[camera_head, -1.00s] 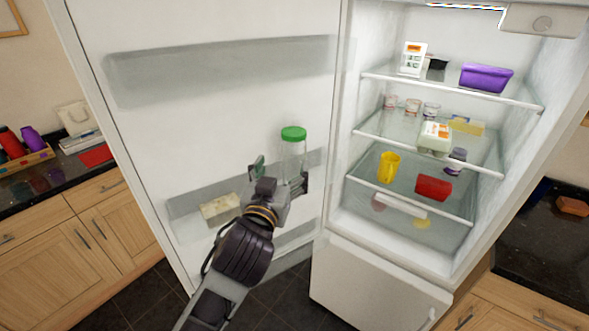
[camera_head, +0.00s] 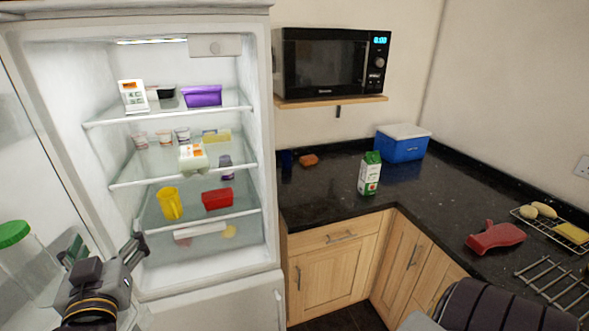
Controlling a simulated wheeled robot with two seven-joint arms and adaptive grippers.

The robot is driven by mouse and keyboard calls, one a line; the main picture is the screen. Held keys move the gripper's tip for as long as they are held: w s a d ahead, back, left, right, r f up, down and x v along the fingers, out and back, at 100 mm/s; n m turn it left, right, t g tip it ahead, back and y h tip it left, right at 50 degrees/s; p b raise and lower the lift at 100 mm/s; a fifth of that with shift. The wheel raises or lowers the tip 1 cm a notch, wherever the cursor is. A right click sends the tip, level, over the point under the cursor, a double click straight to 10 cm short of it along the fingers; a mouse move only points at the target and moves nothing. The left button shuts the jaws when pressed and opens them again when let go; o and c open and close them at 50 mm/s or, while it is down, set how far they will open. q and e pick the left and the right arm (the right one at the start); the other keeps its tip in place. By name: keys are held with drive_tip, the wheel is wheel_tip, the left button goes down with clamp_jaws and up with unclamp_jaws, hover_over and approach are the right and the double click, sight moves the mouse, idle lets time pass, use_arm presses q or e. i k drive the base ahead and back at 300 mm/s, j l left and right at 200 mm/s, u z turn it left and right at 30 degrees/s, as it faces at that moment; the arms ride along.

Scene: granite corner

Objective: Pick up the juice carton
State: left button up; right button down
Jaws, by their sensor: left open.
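A green and white carton (camera_head: 369,176), which looks like the juice carton, stands upright on the black granite counter in the corner, right of the fridge. My left gripper (camera_head: 105,247) is at the lower left, in front of the open fridge by its door. It is open and far from the carton. A clear jar with a green lid (camera_head: 12,234) is just left of it, partly cut off by the picture edge. A dark link of my right arm (camera_head: 490,305) shows at the lower right; its gripper is out of view.
The fridge holds a yellow mug (camera_head: 171,203), a red container (camera_head: 217,199) and a purple tub (camera_head: 202,95). A blue cooler (camera_head: 402,143) stands behind the carton. A microwave (camera_head: 330,64) is above.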

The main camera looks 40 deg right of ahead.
sight(371, 164)
drive_tip(key=z, duration=1.9)
